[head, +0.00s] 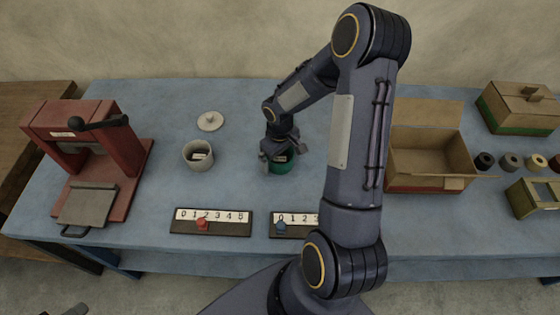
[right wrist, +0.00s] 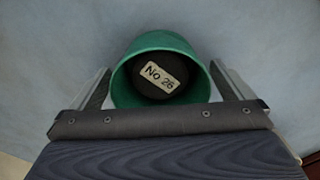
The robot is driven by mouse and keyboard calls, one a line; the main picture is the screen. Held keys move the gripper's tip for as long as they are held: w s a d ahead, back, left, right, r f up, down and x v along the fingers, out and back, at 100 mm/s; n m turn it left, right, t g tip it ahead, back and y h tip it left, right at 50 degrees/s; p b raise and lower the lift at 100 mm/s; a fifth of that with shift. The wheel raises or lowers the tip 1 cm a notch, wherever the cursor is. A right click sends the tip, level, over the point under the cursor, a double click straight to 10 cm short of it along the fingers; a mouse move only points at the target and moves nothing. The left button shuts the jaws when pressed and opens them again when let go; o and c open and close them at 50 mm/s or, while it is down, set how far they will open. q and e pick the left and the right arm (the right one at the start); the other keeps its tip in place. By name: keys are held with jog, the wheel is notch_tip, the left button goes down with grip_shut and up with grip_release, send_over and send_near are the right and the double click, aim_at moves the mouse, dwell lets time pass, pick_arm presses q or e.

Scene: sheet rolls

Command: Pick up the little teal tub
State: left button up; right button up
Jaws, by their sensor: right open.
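The little teal tub (head: 282,168) stands on the blue table, partly hidden under my right gripper (head: 283,152). In the right wrist view the tub (right wrist: 204,84) is seen from above as a round, open rim. A dark round thing inside it carries a pale label (right wrist: 160,75) reading "No 26". My right gripper (right wrist: 160,88) is open, with one finger on each side of the tub. A small gap shows beside the rim, and no clear grip is visible. A small grey piece at the bottom left of the head view may be my left gripper.
A grey pot (head: 199,155) and a pale lid (head: 210,121) stand left of the tub. Two number strips, one here (head: 212,230), lie in front. A red press (head: 85,150) stands left. An open cardboard box (head: 428,185) stands right, beside several small rolls.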

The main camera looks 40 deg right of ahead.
jog(key=c, duration=1.1)
jog(key=shift+o, duration=0.2)
jog(key=shift+r, duration=0.15)
